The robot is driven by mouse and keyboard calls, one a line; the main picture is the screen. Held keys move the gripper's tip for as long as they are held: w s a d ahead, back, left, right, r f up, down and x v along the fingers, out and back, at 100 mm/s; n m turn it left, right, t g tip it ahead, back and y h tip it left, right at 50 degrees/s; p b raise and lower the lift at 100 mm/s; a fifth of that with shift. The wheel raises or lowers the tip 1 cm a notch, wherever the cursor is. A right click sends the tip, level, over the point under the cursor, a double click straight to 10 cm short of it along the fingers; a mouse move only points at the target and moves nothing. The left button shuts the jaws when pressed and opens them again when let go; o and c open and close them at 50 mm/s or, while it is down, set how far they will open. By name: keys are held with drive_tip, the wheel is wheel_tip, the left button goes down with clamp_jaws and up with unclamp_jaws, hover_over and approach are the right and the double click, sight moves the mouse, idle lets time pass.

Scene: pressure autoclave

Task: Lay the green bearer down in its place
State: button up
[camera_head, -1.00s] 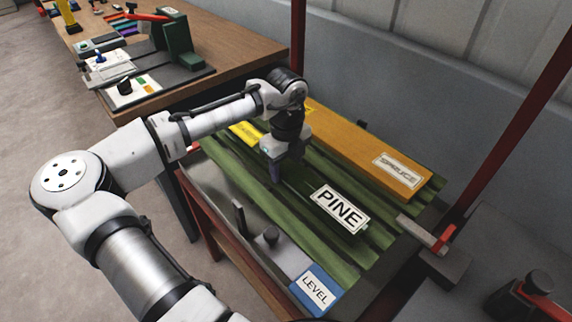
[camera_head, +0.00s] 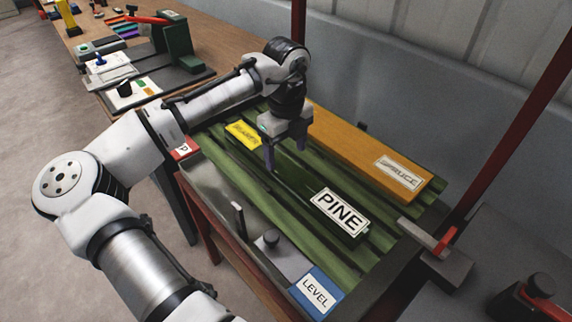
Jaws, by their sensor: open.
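Several long green bars lie side by side on the metal-framed bench. One dark green bar (camera_head: 300,187), which I take to be the green bearer, lies lengthwise among them with a white PINE label (camera_head: 340,211) at its near end. My gripper (camera_head: 286,160) is open and empty, its fingers pointing down above the far part of this bar. A gap seems to show between the fingertips and the bar. The bar's exact seating between its neighbours is hard to make out.
An orange SPRUCE board (camera_head: 355,150) lies along the wall side. A yellow label (camera_head: 243,134) is at the far end. A blue LEVEL block (camera_head: 317,291), a grey block with a knob (camera_head: 271,241) and a red-handled clamp (camera_head: 440,240) are nearer. Red posts stand close by.

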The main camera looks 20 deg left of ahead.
sight(286, 167)
wheel_tip(286, 167, up, 6)
idle(0.4)
